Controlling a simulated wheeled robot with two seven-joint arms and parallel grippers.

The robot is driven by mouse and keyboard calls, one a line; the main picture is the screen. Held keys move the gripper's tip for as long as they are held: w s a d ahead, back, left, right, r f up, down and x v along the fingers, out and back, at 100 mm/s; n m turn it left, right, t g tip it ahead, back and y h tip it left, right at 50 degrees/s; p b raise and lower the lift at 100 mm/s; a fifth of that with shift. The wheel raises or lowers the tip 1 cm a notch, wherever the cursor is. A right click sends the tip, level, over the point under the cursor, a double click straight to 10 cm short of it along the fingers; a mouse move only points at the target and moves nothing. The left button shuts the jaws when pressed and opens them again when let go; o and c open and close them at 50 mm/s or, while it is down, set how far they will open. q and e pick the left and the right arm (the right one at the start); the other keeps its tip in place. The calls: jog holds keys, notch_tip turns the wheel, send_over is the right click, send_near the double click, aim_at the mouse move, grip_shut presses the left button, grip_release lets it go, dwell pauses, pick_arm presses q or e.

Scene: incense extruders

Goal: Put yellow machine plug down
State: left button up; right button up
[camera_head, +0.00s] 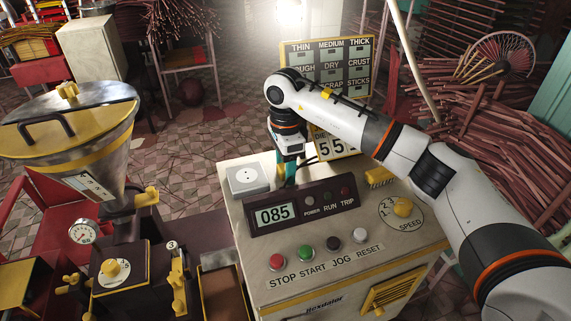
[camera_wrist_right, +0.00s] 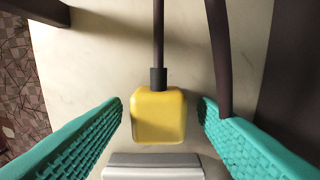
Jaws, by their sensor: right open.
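The yellow machine plug (camera_wrist_right: 158,118) is a rounded yellow block with a dark cable (camera_wrist_right: 158,35) running up from it in the right wrist view. It is over or on a pale surface; I cannot tell if it touches it. My right gripper (camera_head: 288,172) is at the back of the machine cabinet's top, behind the display. Its teal fingers (camera_wrist_right: 162,103) are open, one on each side of the plug, with a small gap at each side. My left gripper is not in view.
A white socket box (camera_head: 246,181) sits left of my right gripper on the cabinet (camera_head: 330,262). The dark display panel (camera_head: 301,207) reading 085 is just in front. A sign board (camera_head: 331,72) stands behind. A metal hopper (camera_head: 75,140) is at left. A dark cable (camera_wrist_right: 219,60) runs by the right finger.

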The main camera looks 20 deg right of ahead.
jog(key=shift+r, duration=0.1)
jog(key=shift+r+p, duration=0.3)
jog(key=shift+p, duration=0.1)
notch_tip(320, 180, up, 12)
jog(key=b, duration=0.3)
jog(key=shift+r, duration=0.2)
jog(key=shift+f, duration=0.1)
